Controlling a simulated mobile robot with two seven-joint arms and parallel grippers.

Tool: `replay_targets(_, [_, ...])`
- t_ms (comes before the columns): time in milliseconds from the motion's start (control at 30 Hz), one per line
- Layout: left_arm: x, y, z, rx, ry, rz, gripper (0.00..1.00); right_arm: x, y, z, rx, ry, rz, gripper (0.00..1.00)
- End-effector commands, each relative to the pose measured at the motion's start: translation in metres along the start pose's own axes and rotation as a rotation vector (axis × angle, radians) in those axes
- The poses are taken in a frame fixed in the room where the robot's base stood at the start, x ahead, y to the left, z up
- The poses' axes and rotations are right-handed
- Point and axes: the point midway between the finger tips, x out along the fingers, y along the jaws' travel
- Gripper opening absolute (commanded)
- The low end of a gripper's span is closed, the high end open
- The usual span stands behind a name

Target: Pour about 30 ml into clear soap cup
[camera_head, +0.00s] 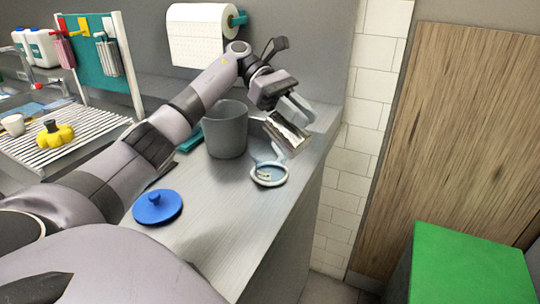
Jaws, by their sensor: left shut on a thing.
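My left gripper (287,108) reaches in from the left over the far right end of the metal counter (225,212). It is shut on a shiny silvery container (287,133), which is tilted. Just below it, on the counter near the right edge, is a pale blue, see-through round cup (268,176) with a light rim. This looks like the clear soap cup; the held container and gripper partly cover its upper side. I cannot tell whether any liquid is flowing or how much is in the cup. My right gripper is not in view.
A grey bin (226,132) stands left of the cup. A round blue lid (157,206) lies nearer on the counter. A paper roll (202,36) hangs on the wall. A drying rack (70,135) is at left, and a green box (470,262) is at lower right.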

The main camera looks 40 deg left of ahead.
Motion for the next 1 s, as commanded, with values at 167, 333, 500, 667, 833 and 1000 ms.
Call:
replay_targets(167, [-0.003, 0.000, -0.003, 0.000, -0.053, 0.000, 0.00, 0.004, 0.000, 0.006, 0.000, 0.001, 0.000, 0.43])
replay_targets(333, [-0.005, 0.000, -0.004, 0.000, -0.085, 0.000, 0.00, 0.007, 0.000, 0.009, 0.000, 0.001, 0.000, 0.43])
replay_targets(500, [-0.006, 0.000, -0.005, 0.001, -0.105, 0.000, 0.00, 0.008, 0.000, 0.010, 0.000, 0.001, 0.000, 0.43])
replay_targets(667, [-0.008, 0.000, -0.005, 0.000, -0.133, 0.000, 0.00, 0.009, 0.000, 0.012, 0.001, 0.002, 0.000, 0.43])
replay_targets(833, [-0.011, 0.000, -0.003, 0.001, -0.165, 0.000, 0.00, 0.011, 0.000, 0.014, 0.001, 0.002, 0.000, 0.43])
replay_targets(1000, [-0.014, 0.000, -0.002, 0.001, -0.203, 0.000, 0.00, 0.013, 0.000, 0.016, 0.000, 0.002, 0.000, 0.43])
